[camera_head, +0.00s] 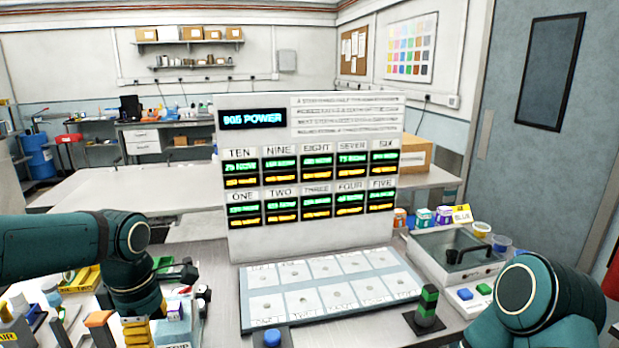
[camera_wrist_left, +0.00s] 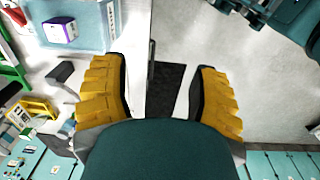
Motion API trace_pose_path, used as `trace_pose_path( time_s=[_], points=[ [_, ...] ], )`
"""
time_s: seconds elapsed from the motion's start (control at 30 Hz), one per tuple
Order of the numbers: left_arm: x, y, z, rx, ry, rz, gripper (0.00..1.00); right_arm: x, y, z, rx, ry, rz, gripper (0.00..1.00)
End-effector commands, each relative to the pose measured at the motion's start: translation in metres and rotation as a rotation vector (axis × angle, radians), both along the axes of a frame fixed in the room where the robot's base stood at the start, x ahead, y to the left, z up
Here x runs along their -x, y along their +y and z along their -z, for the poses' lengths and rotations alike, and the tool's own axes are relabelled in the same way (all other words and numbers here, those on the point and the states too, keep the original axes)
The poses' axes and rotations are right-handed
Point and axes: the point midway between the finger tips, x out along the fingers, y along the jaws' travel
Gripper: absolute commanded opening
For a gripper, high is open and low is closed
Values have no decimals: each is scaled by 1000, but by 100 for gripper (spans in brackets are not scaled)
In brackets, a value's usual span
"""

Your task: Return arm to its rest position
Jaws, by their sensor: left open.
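My left arm comes in from the left in the head view and bends down over the cluttered left part of the bench. My left gripper (camera_wrist_left: 162,95) shows in the left wrist view with its two yellow ridged fingers apart and nothing between them. A dark strip and pale bench surface lie beyond the fingers. In the head view only part of a yellow finger (camera_head: 137,331) shows at the bottom edge. My right arm (camera_head: 530,300) shows at the lower right of the head view, and its gripper is out of view.
An upright panel (camera_head: 300,240) with lit displays stands mid-bench. A pale tray (camera_head: 235,290) with several square pads lies before it. A green and black block (camera_head: 427,305), a grey basin unit (camera_head: 430,245) and small tubs are at right. Tools and boxes crowd the left.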

Motion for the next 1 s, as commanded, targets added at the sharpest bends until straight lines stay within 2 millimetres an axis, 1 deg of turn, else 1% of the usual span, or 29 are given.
trace_pose_path(
  time_s=[0.03,0.17,0.2,0.27,0.3,0.37,0.4,0.47,0.5,0.57,0.6,0.7,0.8,0.9,1.0],
  points=[
    [-4,-13,27,23,15,93,61,0,0,0,0,-1,-1,47],
    [-12,-41,79,82,-11,321,61,-1,0,0,0,-1,-1,47],
    [-14,-50,95,100,-22,393,61,-1,0,0,-1,-2,0,47],
    [-13,-64,121,129,-43,503,61,-1,0,0,-1,-2,0,47],
    [-12,-74,139,146,-60,579,61,-1,0,0,-1,-2,0,47],
    [-8,-88,166,171,-86,690,61,-1,0,0,-1,-1,-1,47],
    [-5,-97,183,185,-107,761,61,0,0,0,-1,-1,-1,47],
    [2,-109,206,201,-137,862,61,0,0,0,-1,-1,-1,47],
    [7,-117,221,208,-159,928,61,0,0,0,0,-1,-1,47],
    [17,-128,243,215,-193,1022,61,0,0,0,0,-1,-1,47],
    [24,-135,256,217,-214,1085,61,0,0,0,0,-1,-1,47],
    [45,-150,289,207,-268,1240,61,0,0,0,0,-1,-1,47],
    [67,-160,313,181,-311,1377,61,0,0,0,0,-1,-1,47],
    [83,-166,329,150,-341,1483,61,0,0,0,0,-1,-1,47],
    [93,-169,337,123,-358,1549,61,0,0,0,0,-1,-1,47]
  ],
)
